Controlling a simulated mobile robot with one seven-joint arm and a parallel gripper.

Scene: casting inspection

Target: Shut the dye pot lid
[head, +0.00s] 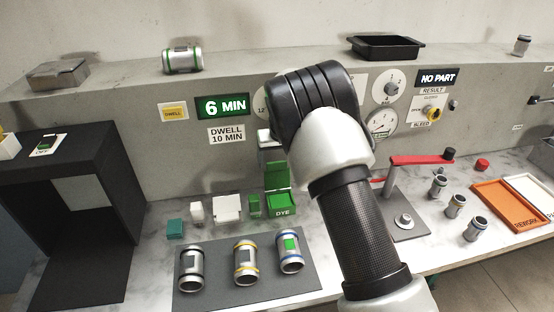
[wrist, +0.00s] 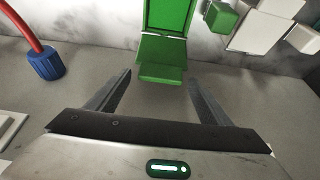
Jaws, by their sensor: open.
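The dye pot (head: 282,206) is a small green box labelled DYE on the bench in the head view. Its green lid (head: 278,175) stands raised at the back of the box, so the pot is open. In the wrist view the green pot and lid (wrist: 167,18) show at the top centre as panels meeting at an angle; I cannot tell which panel is which. My gripper (wrist: 159,80) is open and empty, its fingers spread either side of the lower green panel. I cannot tell whether they touch it. In the head view my arm hides the fingertips.
White boxes (head: 228,208) and a small green block (head: 254,205) stand close left of the pot. Several metal castings lie on the dark mat (head: 214,300) in front. A red lever (head: 420,159) is at right. The wrist view shows a blue knob (wrist: 40,65) on a red arm.

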